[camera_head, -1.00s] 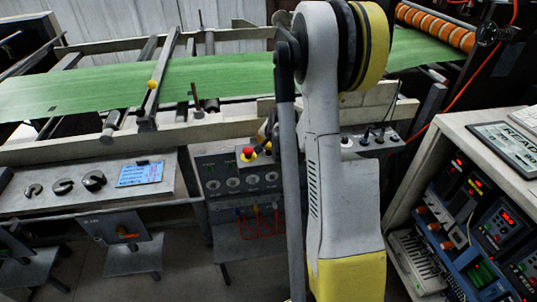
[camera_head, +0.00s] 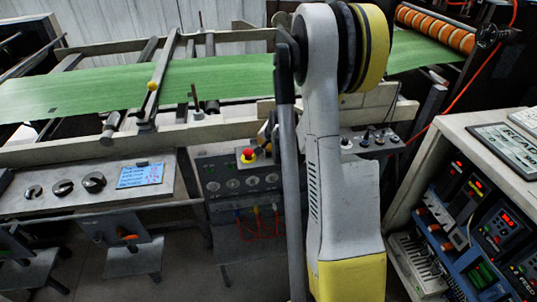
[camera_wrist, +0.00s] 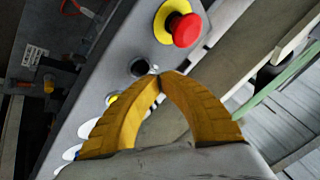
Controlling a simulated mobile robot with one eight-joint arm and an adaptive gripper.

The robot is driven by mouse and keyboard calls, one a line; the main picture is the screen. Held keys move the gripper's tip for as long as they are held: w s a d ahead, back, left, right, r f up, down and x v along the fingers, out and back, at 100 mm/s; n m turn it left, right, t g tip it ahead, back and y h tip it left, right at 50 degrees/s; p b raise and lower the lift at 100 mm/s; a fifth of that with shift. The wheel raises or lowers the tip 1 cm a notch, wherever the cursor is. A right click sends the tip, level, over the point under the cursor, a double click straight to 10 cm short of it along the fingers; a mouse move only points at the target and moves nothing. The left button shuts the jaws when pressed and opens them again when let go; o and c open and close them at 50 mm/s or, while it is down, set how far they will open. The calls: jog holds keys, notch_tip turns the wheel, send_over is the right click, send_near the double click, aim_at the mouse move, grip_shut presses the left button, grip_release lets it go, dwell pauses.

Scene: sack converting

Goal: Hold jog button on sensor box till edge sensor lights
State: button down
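The grey control box (camera_head: 225,185) stands below the green web and has a red mushroom button on a yellow base (camera_head: 248,154). I take it to be the sensor box; I cannot read its labels. In the wrist view the red mushroom button (camera_wrist: 184,29) is above my yellow gripper fingers. My gripper (camera_wrist: 160,76) is shut with nothing between its tips. The tips are close to a dark round button (camera_wrist: 143,67); I cannot tell whether they touch it. A yellow button (camera_wrist: 112,99) is partly hidden behind one finger. I cannot make out a lit edge sensor.
The green web (camera_head: 110,88) runs across rollers behind the box. A panel with black knobs (camera_head: 93,182) is at left. A small box with knobs (camera_head: 365,141) is right of my arm. A cabinet with red displays (camera_head: 490,225) stands at right.

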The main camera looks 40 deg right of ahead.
aim_at(267, 152)
jog(key=shift+f+b, duration=0.45)
jog(key=shift+f+b, duration=0.4)
dwell(0.7)
jog(key=shift+r, duration=0.1)
dwell(4.3)
jog(key=shift+r+p, duration=0.55)
jog(key=shift+r, duration=0.25)
jog(key=shift+r+p, duration=1.7)
jog(key=shift+r, duration=0.75)
